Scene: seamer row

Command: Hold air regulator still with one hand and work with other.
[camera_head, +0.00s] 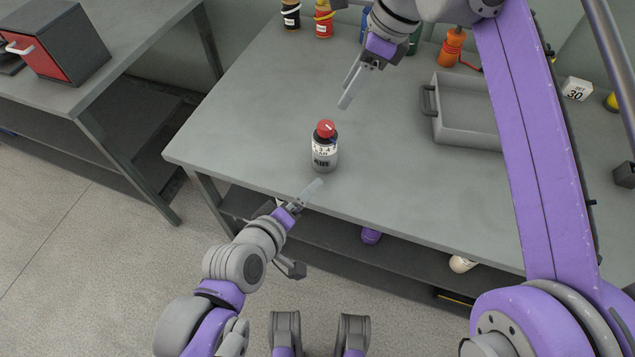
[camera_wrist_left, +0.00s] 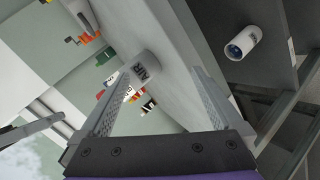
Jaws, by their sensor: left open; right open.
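The air regulator (camera_head: 325,158) stands upright near the front edge of the grey bench. It has a grey body marked AIR, a dial band and a red knob (camera_head: 326,128) on top. My left gripper (camera_head: 312,188) is open just in front of it, apart from it in the head view. In the left wrist view the regulator's AIR-marked body (camera_wrist_left: 147,69) shows between the fingers, beyond their tips. My right gripper (camera_head: 349,88) is open and empty above the bench, behind and above the regulator.
A grey tray (camera_head: 437,122) with a handle stands to the right on the bench. Several coloured containers, such as an orange one (camera_head: 451,47), line the back. A 30-marked block (camera_head: 577,89) is at the far right. A white cylinder (camera_wrist_left: 243,43) lies below the bench. Bench around the regulator is clear.

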